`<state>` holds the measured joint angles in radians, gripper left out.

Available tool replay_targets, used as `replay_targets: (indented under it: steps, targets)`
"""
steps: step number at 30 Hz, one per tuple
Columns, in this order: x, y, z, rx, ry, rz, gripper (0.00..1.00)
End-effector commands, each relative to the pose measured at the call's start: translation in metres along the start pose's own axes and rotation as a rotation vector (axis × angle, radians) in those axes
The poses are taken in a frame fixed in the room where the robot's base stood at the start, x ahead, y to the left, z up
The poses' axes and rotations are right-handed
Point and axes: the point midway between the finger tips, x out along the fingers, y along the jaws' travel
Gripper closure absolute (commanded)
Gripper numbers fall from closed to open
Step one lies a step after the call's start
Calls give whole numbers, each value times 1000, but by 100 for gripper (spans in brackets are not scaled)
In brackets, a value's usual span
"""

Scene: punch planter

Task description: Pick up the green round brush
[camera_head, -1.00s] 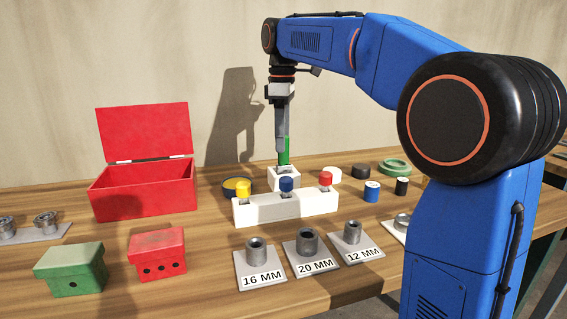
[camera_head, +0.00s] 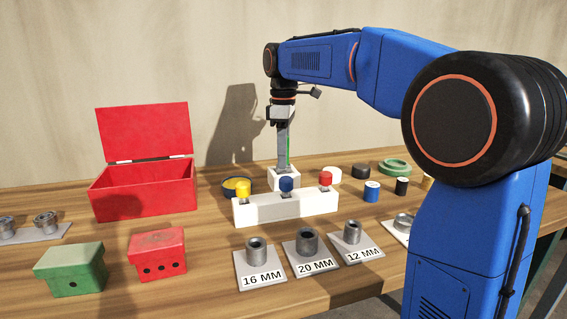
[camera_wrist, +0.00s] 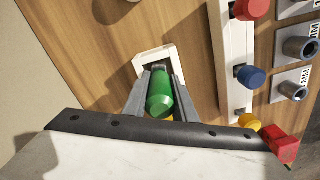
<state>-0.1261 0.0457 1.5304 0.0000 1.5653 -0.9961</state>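The green round brush (camera_wrist: 159,97) stands upright in a small white block holder (camera_wrist: 145,61), its green handle facing up. In the head view a thin green strip of the brush (camera_head: 289,151) shows beside my finger, above the white holder (camera_head: 291,178). My gripper (camera_wrist: 161,82) points down with one grey finger on each side of the handle. The fingers are very close to the handle and look open around it; firm contact is not visible. In the head view my gripper (camera_head: 283,160) hides most of the handle. The bristles are hidden.
A long white block (camera_head: 285,208) with yellow, blue and red knobs stands just in front of the holder. An open red box (camera_head: 145,190) is at left. Labelled metal bushings (camera_head: 307,241) stand in front.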

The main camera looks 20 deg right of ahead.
Motion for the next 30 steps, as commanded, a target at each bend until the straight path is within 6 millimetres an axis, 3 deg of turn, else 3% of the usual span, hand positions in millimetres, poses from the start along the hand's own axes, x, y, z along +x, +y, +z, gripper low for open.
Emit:
replay_targets:
  steps: [13, 24, 30]
  targets:
    - [-8, 0, 0, 0, 1, 1, 98]
    - [-71, 1, 0, 0, 1, 1, 98]
    - [-94, 0, 0, 0, 1, 1, 98]
